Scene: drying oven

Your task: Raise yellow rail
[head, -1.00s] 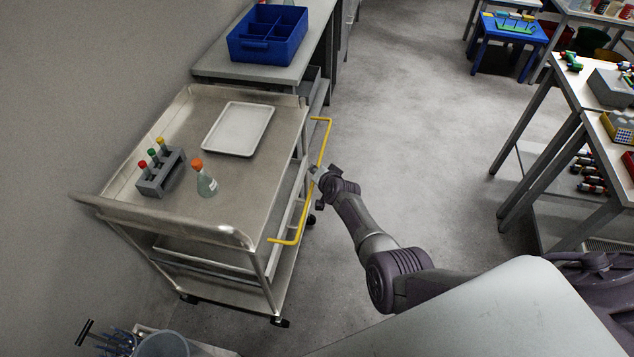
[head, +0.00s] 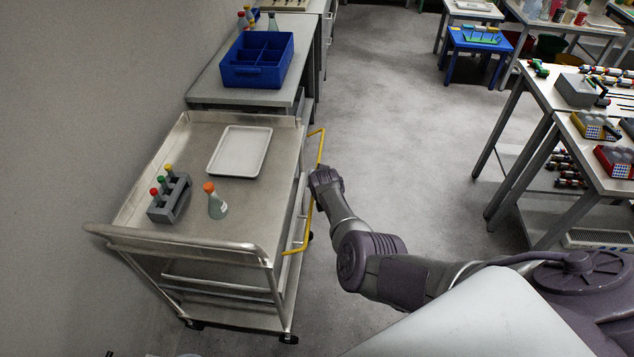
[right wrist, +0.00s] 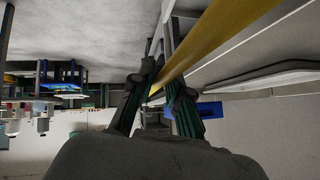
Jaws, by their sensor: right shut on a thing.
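The yellow rail (head: 308,228) is a long bar with bent ends along the right side of a steel cart (head: 243,215). Its bent ends slope up and outward from the cart side. My right gripper (head: 318,182) is at the middle of the rail, its fingers largely hidden by its own wrist in the head view. In the right wrist view the rail (right wrist: 212,42) runs between the fingers of the right gripper (right wrist: 158,88), which is shut on it. My left gripper is not in view.
On the cart stand a grey rack (head: 169,198) with capped tubes, an orange-capped flask (head: 216,203) and a white tray (head: 240,151). A blue divided bin (head: 257,61) is on the bench behind. Open floor (head: 410,130) lies right of the cart, before the right-hand tables.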

